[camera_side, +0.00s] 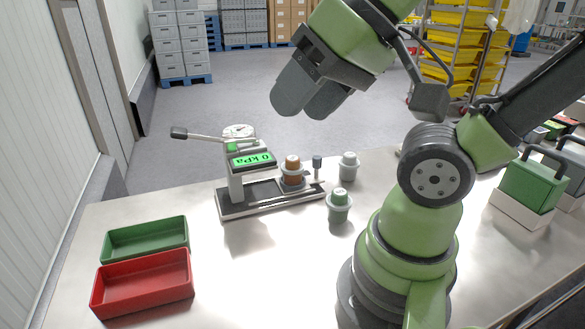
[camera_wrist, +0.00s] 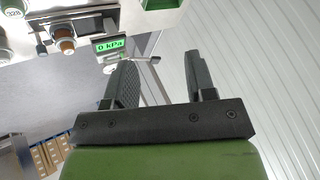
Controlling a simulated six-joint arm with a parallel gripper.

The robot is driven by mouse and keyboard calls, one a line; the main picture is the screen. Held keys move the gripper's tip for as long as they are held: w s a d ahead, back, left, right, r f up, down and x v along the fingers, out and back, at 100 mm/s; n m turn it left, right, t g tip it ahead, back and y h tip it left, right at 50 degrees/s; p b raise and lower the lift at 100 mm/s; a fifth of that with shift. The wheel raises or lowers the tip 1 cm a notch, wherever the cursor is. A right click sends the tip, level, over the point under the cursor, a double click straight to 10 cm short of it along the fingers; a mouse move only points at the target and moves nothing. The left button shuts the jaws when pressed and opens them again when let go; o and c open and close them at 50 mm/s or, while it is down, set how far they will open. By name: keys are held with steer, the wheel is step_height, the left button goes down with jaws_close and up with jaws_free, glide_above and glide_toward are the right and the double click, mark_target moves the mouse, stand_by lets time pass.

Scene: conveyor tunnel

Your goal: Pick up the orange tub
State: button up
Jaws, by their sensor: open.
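A green-lidded tub (camera_side: 340,196) and a grey tub (camera_side: 349,160) stand on the table right of the device. A lever (camera_side: 195,135) sticks out left above a display reading 0 kPa. A green tray (camera_side: 146,240) and a red tray (camera_side: 144,283) sit at front left.

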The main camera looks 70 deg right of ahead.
steer(key=o, duration=0.8)
steer(key=n+g+h, duration=0.2)
steer(key=n+g, duration=0.2)
steer(key=g, duration=0.3)
glide_above(293, 158)
steer(key=a, duration=0.2)
steer(key=f, duration=1.4)
steer(key=shift+w+d+f, duration=0.2)
steer(key=shift+w+f, duration=0.1)
steer(key=shift+f, duration=0.1)
steer(key=f, duration=0.1)
steer(key=d+f, duration=0.1)
steer(key=f, duration=0.3)
steer(key=shift+s+d+f, duration=0.25)
steer(key=shift+f, duration=3.2)
